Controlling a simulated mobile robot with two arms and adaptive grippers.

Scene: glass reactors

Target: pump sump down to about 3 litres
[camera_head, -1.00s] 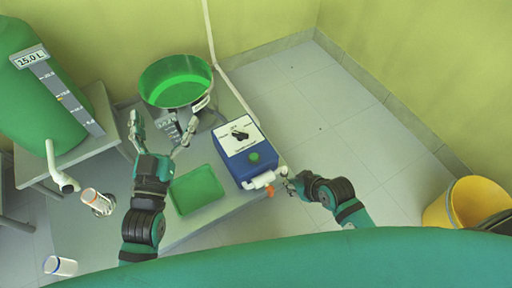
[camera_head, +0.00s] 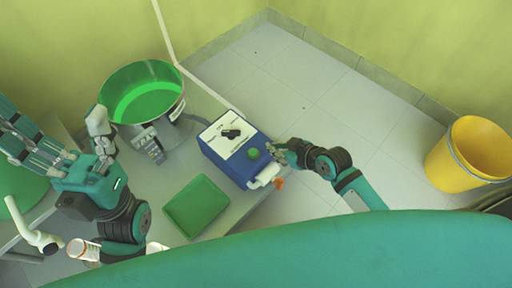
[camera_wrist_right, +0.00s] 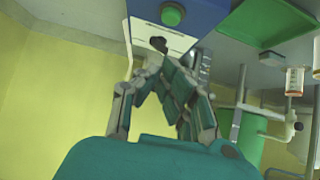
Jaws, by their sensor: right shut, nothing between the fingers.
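A blue pump box (camera_head: 233,150) with a white top stands on the grey bench. It has a black rotary knob (camera_head: 231,134) and a round green button (camera_head: 253,153); both also show in the right wrist view, the knob (camera_wrist_right: 158,44) above the fingers and the button (camera_wrist_right: 172,14) at the top. A round basin (camera_head: 142,92) with bright green inside stands behind it; its level is not readable. My right gripper (camera_head: 276,150) is shut and empty close beside the box's right side; contact cannot be told. My left gripper (camera_head: 65,125) is open and empty, left of the basin.
A green tray (camera_head: 197,206) lies on the bench in front of the box. A yellow bucket (camera_head: 470,155) stands on the right; the floor between is clear.

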